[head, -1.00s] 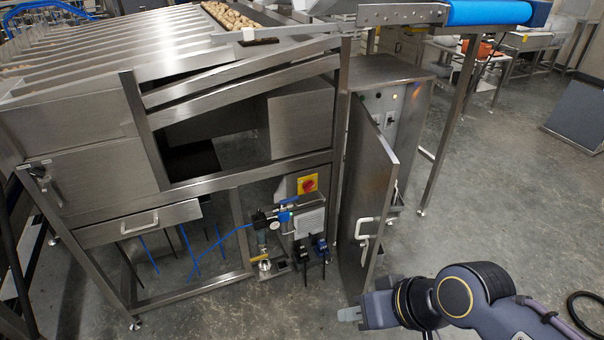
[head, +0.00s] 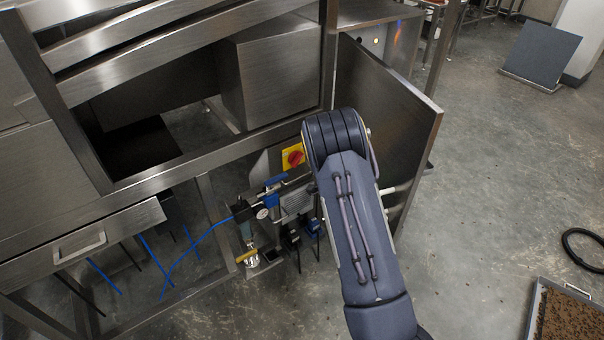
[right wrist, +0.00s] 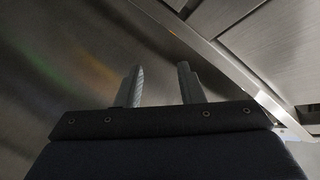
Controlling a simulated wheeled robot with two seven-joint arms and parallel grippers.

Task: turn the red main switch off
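The red main switch (head: 293,157) is a red rotary knob on a yellow plate, below the steel frame in the head view. My right arm stands just right of it and hides part of what lies behind. My right gripper's fingers are hidden in the head view. In the right wrist view the right gripper (right wrist: 160,86) has its two fingers apart with nothing between them, in front of steel panels. The switch does not show in that view. My left gripper is not in view.
An open steel cabinet door (head: 385,105) stands right behind my right arm. A blue-handled valve with a gauge (head: 262,213) and a blue hose sits left below the switch. A tray of brown bits (head: 568,315) and a black hose ring (head: 580,250) lie on the floor at right.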

